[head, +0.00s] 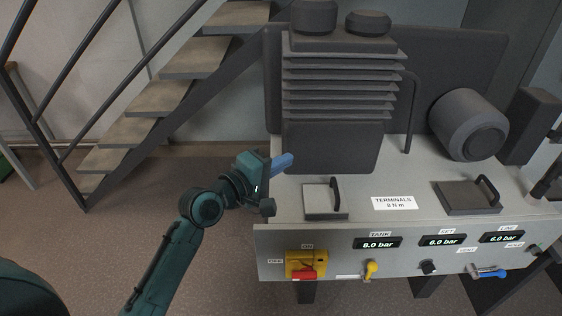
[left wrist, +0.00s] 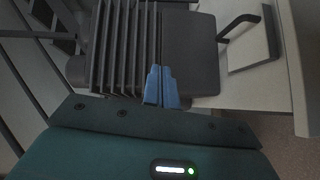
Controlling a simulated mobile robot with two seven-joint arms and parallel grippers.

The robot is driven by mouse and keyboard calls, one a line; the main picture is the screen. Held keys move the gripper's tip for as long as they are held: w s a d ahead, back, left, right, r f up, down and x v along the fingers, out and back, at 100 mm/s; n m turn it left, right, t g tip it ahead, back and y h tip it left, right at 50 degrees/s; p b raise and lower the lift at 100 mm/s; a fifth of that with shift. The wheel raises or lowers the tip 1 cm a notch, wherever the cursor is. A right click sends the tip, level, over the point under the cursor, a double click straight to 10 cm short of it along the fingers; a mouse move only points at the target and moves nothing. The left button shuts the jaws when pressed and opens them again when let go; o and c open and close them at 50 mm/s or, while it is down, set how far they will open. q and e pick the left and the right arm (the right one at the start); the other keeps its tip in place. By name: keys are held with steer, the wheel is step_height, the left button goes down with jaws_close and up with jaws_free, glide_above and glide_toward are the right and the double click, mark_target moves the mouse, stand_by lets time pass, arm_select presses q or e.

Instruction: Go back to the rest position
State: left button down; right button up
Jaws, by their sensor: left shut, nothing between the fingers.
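My left gripper (head: 284,161) shows in the head view at the left edge of the grey machine bench (head: 370,215). Its blue fingers are closed together with nothing between them. In the left wrist view the shut fingers (left wrist: 161,87) point toward the dark finned block (left wrist: 140,45); I cannot tell the exact gap to it. My left arm reaches in from the lower left. My right gripper is in neither view.
The finned block (head: 340,85) stands on the bench behind the gripper. A light hatch with a black handle (head: 323,202) lies just right of it. The front panel has a red-yellow switch (head: 305,264) and a yellow valve (head: 371,269). Stairs (head: 160,100) rise behind; open floor (head: 110,225) lies left.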

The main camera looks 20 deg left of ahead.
arm_select(q)
steer(key=s+a+f+m+g+y, duration=0.1)
steer(key=s+f+m+g+y, duration=0.3)
steer(key=s+f+m, duration=0.9)
steer(key=s+f+y, duration=0.1)
steer(key=s+f, duration=0.8)
steer(key=f, duration=0.2)
steer(key=shift+s+f+m, duration=0.15)
steer(key=shift+s+m, duration=0.15)
steer(key=shift+s, duration=0.1)
